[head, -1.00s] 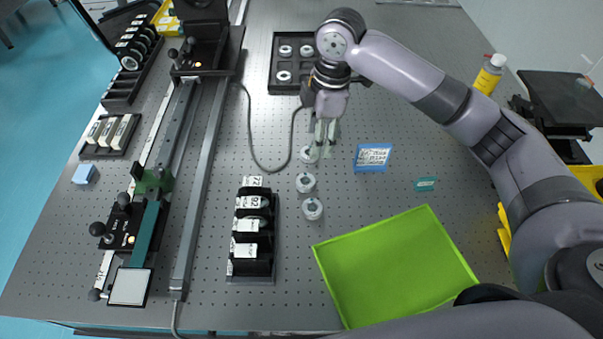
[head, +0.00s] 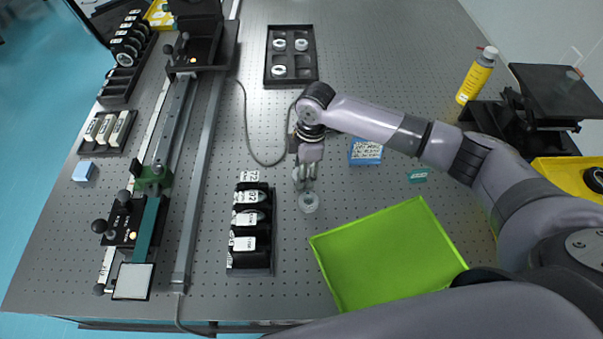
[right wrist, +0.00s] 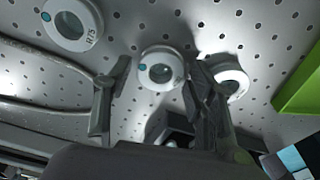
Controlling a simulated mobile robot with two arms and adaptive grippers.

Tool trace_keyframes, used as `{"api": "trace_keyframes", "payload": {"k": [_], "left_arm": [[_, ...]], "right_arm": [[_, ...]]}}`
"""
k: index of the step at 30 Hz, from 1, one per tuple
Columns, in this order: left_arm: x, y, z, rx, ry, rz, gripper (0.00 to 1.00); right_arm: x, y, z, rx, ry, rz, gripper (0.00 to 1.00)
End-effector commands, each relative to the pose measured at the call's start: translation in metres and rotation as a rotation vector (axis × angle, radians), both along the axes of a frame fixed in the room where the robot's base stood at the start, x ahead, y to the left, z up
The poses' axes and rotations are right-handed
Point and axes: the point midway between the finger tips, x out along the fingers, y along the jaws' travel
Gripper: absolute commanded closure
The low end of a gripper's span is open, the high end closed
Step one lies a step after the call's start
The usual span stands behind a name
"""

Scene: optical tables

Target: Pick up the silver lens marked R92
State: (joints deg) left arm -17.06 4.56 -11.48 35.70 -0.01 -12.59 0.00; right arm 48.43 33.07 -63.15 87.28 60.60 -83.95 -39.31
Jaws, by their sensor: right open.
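One at the upper left (right wrist: 72,20) has a mark that looks like R75. A middle lens (right wrist: 162,68) appears between the fingers of my open right gripper (right wrist: 155,98); its mark is too small to read. A third lens (right wrist: 232,78) is partly hidden behind the right finger. In the head view my right gripper (head: 304,180) is low over the lens row and covers part of it; the nearest lens (head: 308,202) shows just below the fingers. My left gripper is not in view.
A green tray (head: 388,255) lies to the right of the lenses. A black holder with labelled slots (head: 250,262) stands to the left. A blue label card (head: 366,152) and a small teal card (head: 417,175) lie nearby. A cable (head: 249,135) curves behind the lenses.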

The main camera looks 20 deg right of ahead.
Motion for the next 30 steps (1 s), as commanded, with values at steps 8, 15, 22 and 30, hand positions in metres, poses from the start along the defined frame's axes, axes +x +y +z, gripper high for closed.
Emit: {"api": "trace_keyframes", "payload": {"k": [8,15,22,30], "left_arm": [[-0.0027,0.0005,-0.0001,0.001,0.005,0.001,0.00],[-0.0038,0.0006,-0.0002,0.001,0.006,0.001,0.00],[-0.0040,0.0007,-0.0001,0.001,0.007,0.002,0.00],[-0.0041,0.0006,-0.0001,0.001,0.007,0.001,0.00]], "right_arm": [[0.0000,0.0001,-0.0046,-0.001,0.000,0.000,0.49],[0.0001,0.0000,-0.0042,-0.001,0.000,0.000,0.64],[0.0002,0.0000,-0.0040,-0.001,-0.001,0.000,0.80],[0.0003,0.0000,-0.0038,0.000,-0.001,0.000,0.87]]}}
